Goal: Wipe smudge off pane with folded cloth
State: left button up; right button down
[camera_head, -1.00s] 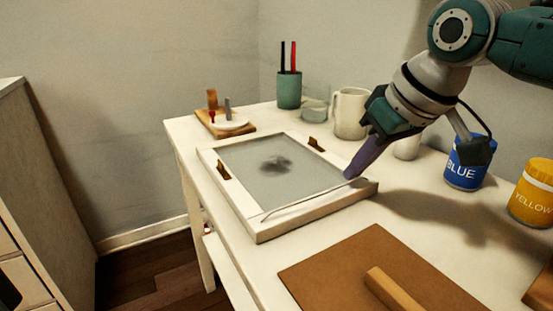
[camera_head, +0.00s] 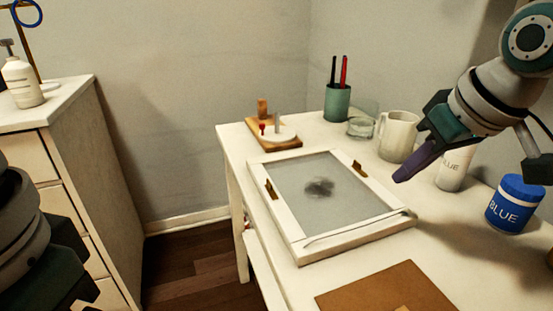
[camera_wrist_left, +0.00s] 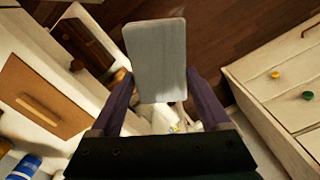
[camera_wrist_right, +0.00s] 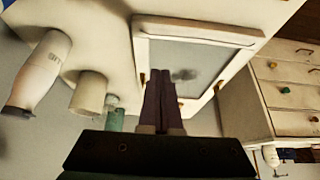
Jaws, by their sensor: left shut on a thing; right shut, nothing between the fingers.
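The pane (camera_head: 345,205) lies flat in a white frame (camera_head: 385,229) on the table, with a dark grey smudge (camera_head: 319,187) near its middle. The smudge also shows in the right wrist view (camera_wrist_right: 184,75). The folded cloth (camera_wrist_left: 157,60), a pale grey rectangle, is held between the fingers of my left gripper in the left wrist view. In the head view only part of my left arm shows at the lower left, and its fingertips are out of frame. My right gripper (camera_head: 399,178) is shut and empty, above the table by the frame's right side.
A white mug (camera_head: 397,136), a glass dish (camera_head: 361,127), a green pen cup (camera_head: 337,101), a white can (camera_head: 454,168) and a blue paint jar (camera_head: 514,204) stand behind and right of the frame. A brown board (camera_head: 385,290) lies in front. A drawer cabinet (camera_head: 75,150) stands left, across a floor gap.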

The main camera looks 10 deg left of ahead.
pick_arm(q)
jog(key=shift+r, duration=0.1)
pick_arm(e)
jog(key=shift+r, duration=0.1)
